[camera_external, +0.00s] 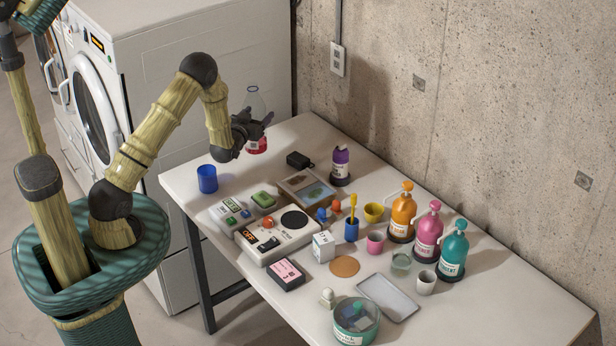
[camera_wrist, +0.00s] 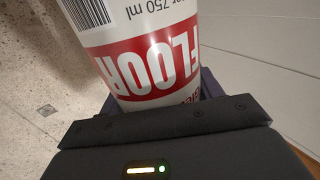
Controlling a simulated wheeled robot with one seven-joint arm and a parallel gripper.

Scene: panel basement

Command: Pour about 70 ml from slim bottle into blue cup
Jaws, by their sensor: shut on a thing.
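In the wrist view the bottle (camera_wrist: 140,45) fills the upper middle, with a white and red label reading FLOOR and "750 ml". The fingers are mostly hidden behind it there. The blue cup (camera_external: 207,179) stands upright on the table's left corner, left of and lower in the picture than the bottle. Its inside is mostly not visible.
A black box (camera_external: 300,160), purple bottle (camera_external: 340,163), picture tray (camera_external: 309,189) and switch panel (camera_external: 278,237) stand right of the cup. Orange (camera_external: 402,215), pink (camera_external: 428,232) and teal (camera_external: 453,252) pump bottles line the wall side. Table (camera_external: 185,178) around the cup is clear.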

